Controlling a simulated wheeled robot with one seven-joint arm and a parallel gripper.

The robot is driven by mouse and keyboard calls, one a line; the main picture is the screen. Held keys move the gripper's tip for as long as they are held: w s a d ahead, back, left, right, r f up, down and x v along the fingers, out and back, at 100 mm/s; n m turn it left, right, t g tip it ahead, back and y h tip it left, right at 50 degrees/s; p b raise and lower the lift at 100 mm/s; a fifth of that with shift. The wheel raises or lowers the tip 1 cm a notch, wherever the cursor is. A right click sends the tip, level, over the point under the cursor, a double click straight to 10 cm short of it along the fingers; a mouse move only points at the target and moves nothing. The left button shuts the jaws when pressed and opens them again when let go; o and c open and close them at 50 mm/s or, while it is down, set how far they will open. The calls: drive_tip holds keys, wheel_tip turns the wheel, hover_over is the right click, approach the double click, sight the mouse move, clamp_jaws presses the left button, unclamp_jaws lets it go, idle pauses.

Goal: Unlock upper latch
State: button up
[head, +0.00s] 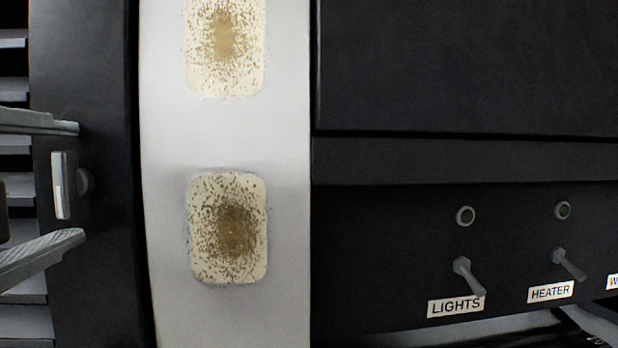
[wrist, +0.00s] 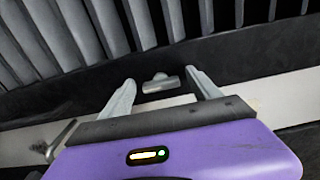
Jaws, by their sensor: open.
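A small silver latch handle (head: 62,185) stands upright on a black panel at the left of the head view, on a short round stem. It also shows in the wrist view as a grey T-shaped piece (wrist: 160,84). My gripper (head: 80,182) is open, with one finger above the handle and one below it in the head view. In the wrist view my gripper (wrist: 160,76) has a fingertip on each side of the handle, with visible gaps. I cannot tell how deep the handle sits between the fingers, or whether it is the upper latch.
A second silver lever (wrist: 60,138) shows at the lower left of the wrist view. A pale pillar (head: 225,135) with worn cream patches (head: 228,228) stands right of the handle. Farther right are toggle switches labelled LIGHTS (head: 468,275) and HEATER (head: 569,264). Grey slats (wrist: 60,35) lie beyond.

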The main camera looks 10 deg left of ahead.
drive_tip(key=v, duration=0.7)
drive_tip(key=shift+s, duration=0.4)
drive_tip(key=shift+d, duration=0.1)
